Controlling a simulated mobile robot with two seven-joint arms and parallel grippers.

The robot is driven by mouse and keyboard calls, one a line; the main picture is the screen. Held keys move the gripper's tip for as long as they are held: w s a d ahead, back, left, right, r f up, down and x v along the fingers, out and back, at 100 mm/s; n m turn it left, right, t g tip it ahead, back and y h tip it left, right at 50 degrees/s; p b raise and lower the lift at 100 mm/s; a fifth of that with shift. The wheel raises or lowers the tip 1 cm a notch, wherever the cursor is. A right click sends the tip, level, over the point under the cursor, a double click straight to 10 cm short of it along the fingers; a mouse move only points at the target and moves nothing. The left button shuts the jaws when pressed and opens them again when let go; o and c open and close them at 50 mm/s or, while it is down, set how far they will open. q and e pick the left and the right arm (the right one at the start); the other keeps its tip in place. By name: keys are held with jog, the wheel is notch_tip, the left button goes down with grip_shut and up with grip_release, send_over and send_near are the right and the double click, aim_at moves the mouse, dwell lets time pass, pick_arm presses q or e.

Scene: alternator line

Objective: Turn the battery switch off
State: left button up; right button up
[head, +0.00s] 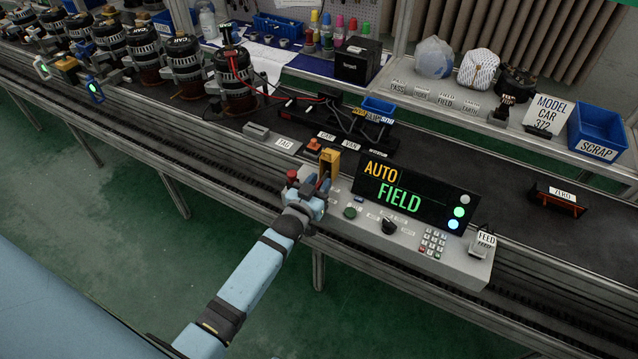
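The grey control console (445,257) stands on the front of the bench, with a display (418,198) reading AUTO and FIELD. My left gripper (322,184) is over the console's left end, its fingers pointing away from me. A red knob (292,175) is just left of it, and a yellow block (329,160) is just beyond its fingertips. The gripper hides part of this end, so I cannot tell which control is the battery switch, how it is set, or whether the fingers touch or grip anything. My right gripper is out of view.
The console also has a green button (350,212), a black knob (389,227) and a keypad (433,242). An alternator (235,82) with red leads stands behind on the line. A blue SCRAP bin (598,130) is at right. The dark belt right of the display is mostly clear.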

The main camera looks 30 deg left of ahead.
pick_arm(q)
jog(key=shift+o, duration=0.2)
jog(key=shift+s, duration=0.15)
jog(key=shift+s+f, duration=0.1)
jog(key=shift+s, duration=0.2)
jog(key=s, duration=1.3)
jog(key=s+d+f+m+g+h, duration=0.1)
jog(key=s+d+f+g+h, duration=0.15)
jog(key=s+d+g, duration=0.35)
jog(key=s+d+f+m+g+h, duration=0.1)
jog(key=s+d+f+m+g, duration=0.15)
jog(key=s, duration=0.65)
notch_tip(320, 180, up, 10)
jog(key=t+p, duration=0.1)
jog(key=p, duration=1.1)
jog(key=shift+w+a+n+y, duration=0.15)
jog(key=shift+w+n+y, duration=0.05)
jog(key=shift+n+y, duration=0.15)
jog(key=shift+r+t, duration=0.1)
jog(key=shift+t, duration=0.15)
